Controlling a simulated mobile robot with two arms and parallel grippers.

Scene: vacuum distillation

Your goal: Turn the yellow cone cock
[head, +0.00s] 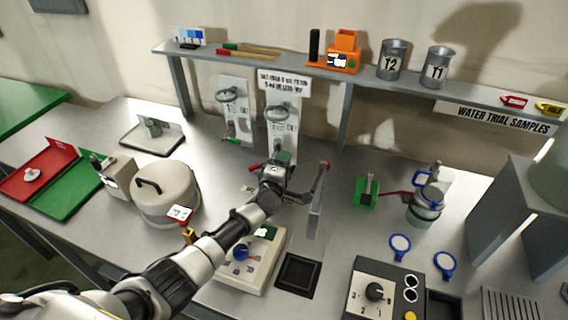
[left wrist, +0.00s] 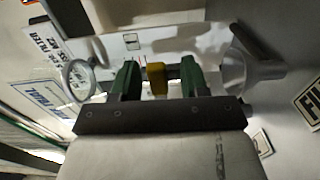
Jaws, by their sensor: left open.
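The yellow cone cock (left wrist: 157,78) shows in the left wrist view as a small yellow block on a dark horizontal stem. My left gripper (left wrist: 160,84) is open, with one green finger on each side of the yellow piece. Small gaps show between it and the fingers, so they look apart from it. In the head view my left gripper (head: 283,160) is at the foot of the right white filter panel (head: 283,122), and its wrist hides the yellow cock. My right gripper is not in view.
A grey funnel (left wrist: 240,68) stands close right of the fingers in the left wrist view, and a metal ring (left wrist: 76,80) is at left. In the head view a left panel (head: 236,98) with a green handle is beside. A lidded pot (head: 165,192) stands left of my arm.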

